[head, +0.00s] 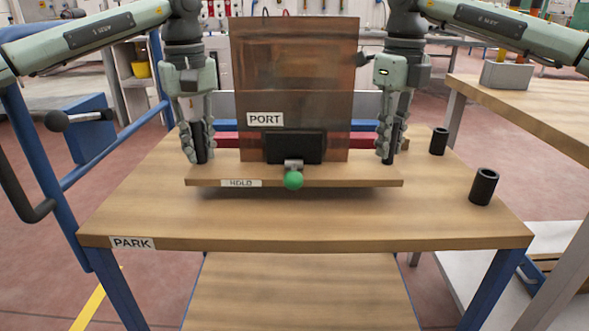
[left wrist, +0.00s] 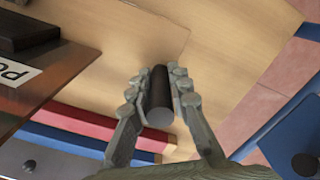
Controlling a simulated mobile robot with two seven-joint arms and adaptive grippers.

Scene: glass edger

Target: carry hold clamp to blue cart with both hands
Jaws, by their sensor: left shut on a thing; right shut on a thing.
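The hold clamp is a wooden board (head: 330,176) with a HOLD label, a black block (head: 293,147) and a green knob (head: 293,180). A brown see-through pane labelled PORT (head: 296,70) stands upright behind the block. My left gripper (head: 200,150) is shut on the board's left black post, which also shows in the left wrist view (left wrist: 159,98). My right gripper (head: 389,150) is shut on the right post. The board is level over a blue-legged wooden table (head: 300,228) labelled PARK, with a shadow below it; I cannot tell whether they touch.
Two black cylinders (head: 484,187) (head: 438,141) stand on the table's right side. Blue rails with a black handle (head: 38,212) rise at the left. Another wooden table (head: 520,101) holding a grey box (head: 506,75) is at the right. The table's front strip is clear.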

